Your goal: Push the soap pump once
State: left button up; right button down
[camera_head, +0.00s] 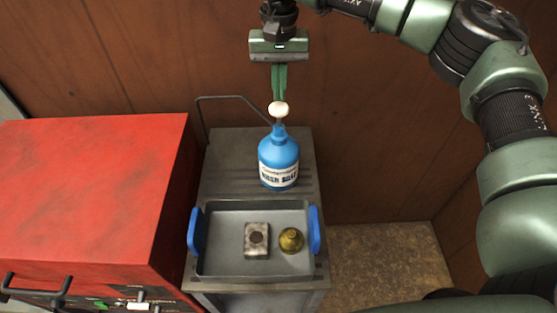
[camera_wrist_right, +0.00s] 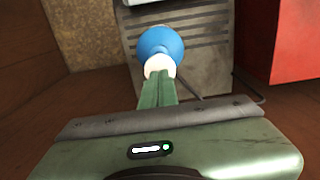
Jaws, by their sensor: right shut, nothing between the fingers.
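The soap pump is a blue bottle (camera_head: 278,158) with a white label and a white pump head (camera_head: 278,109). It stands upright on a grey cart (camera_head: 230,160), behind a tray. My right gripper (camera_head: 279,98) is shut and empty, pointing down, with its fingertips right at the pump head. In the right wrist view the shut fingers (camera_wrist_right: 158,82) overlap the white pump head (camera_wrist_right: 159,66), with the blue bottle (camera_wrist_right: 161,45) beyond. I cannot tell whether the tips touch the head. My left gripper is out of view.
A grey tray (camera_head: 215,264) with blue handles sits on the front of the cart, holding a grey block (camera_head: 257,240) and a brass-coloured round object (camera_head: 291,240). A red cabinet (camera_head: 95,190) stands to the left. A brown wall (camera_head: 130,50) is behind.

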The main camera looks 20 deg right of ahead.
notch_tip(320, 180, up, 6)
jog(key=p, duration=0.3)
jog(key=shift+f+p, duration=0.15)
jog(key=shift+p, duration=0.2)
